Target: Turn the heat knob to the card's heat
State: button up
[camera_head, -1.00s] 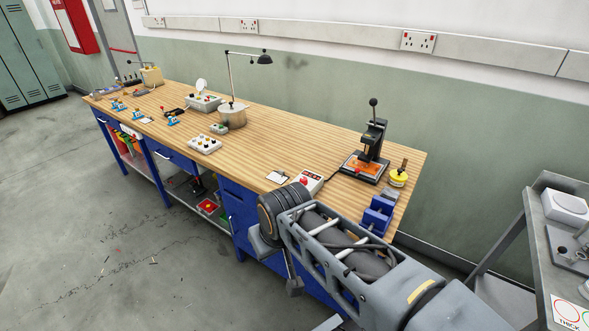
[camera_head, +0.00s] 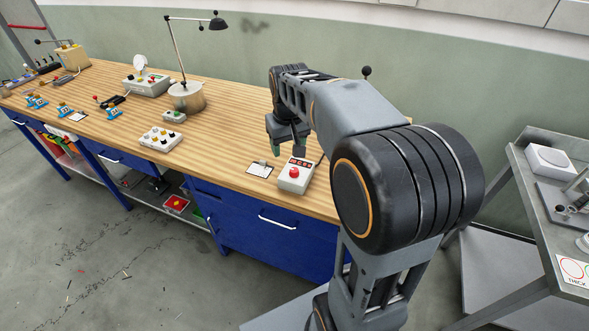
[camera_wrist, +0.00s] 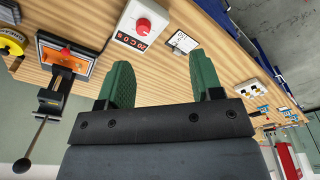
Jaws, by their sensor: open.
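The heat knob (camera_head: 294,173) is a red round knob on a white control box (camera_head: 297,186) near the bench's front edge. The knob also shows in the wrist view (camera_wrist: 143,26), above a dark display (camera_wrist: 130,41) with red characters, possibly "20 C". A small card on a clipboard (camera_head: 260,168) lies just left of the box; in the wrist view the card (camera_wrist: 183,41) is too small to read. My gripper (camera_head: 287,150) is above the bench, just behind and above the box. Its green fingers (camera_wrist: 162,82) are apart with nothing between them, not touching the knob.
A press with an orange plate (camera_wrist: 64,60) and a yellow round object (camera_wrist: 12,42) stand near the box. A white button box (camera_head: 161,138), a metal pot (camera_head: 187,97) and a lamp (camera_head: 200,22) stand farther left. Bench space between pot and clipboard is clear. A grey cart (camera_head: 535,160) is at right.

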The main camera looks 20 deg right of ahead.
jog(key=g, duration=0.2)
send_near(294, 170)
notch_tip(294, 170, down, 9)
jog(key=shift+s+d+f, duration=0.1)
jog(key=shift+f, duration=0.1)
jog(key=shift+c, duration=0.3)
jog(key=c, duration=0.9)
jog(key=shift+o, duration=0.2)
